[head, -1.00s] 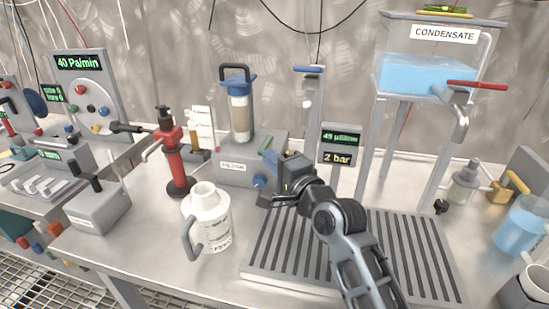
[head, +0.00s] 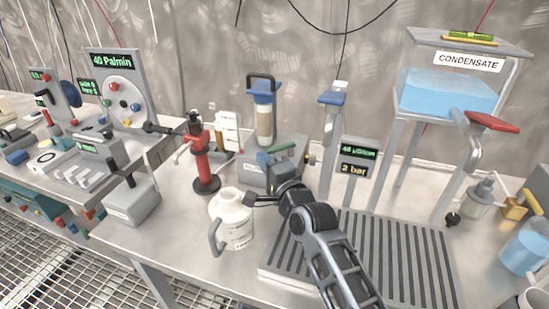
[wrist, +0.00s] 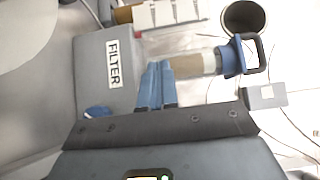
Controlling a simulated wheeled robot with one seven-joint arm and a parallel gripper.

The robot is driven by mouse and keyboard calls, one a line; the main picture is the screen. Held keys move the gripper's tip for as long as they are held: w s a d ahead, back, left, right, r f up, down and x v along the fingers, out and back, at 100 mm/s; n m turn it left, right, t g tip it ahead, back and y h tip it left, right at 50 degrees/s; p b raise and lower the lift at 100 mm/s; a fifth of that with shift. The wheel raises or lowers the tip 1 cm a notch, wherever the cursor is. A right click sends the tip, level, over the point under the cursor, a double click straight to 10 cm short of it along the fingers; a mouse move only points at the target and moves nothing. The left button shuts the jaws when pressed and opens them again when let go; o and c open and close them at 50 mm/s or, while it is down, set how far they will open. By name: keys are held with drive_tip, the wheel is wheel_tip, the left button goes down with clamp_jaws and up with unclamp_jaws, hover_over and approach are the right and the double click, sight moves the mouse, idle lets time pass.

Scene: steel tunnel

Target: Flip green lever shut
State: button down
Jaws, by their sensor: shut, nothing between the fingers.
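I cannot make out the lever in the wrist view.
A white jug (head: 234,222) stands just left of my forearm. A red pump (head: 203,165) is farther left. The clear filter column (head: 264,120) rises behind. A slotted drain grate (head: 400,260) lies to the right, below the condensate tank (head: 448,92).

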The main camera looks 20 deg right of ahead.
drive_tip(key=shift+w+a, duration=0.25)
drive_tip(key=shift+w, duration=0.4)
drive_tip(key=shift+w+a, duration=0.25)
drive_tip(key=shift+w, duration=0.4)
idle(0.5)
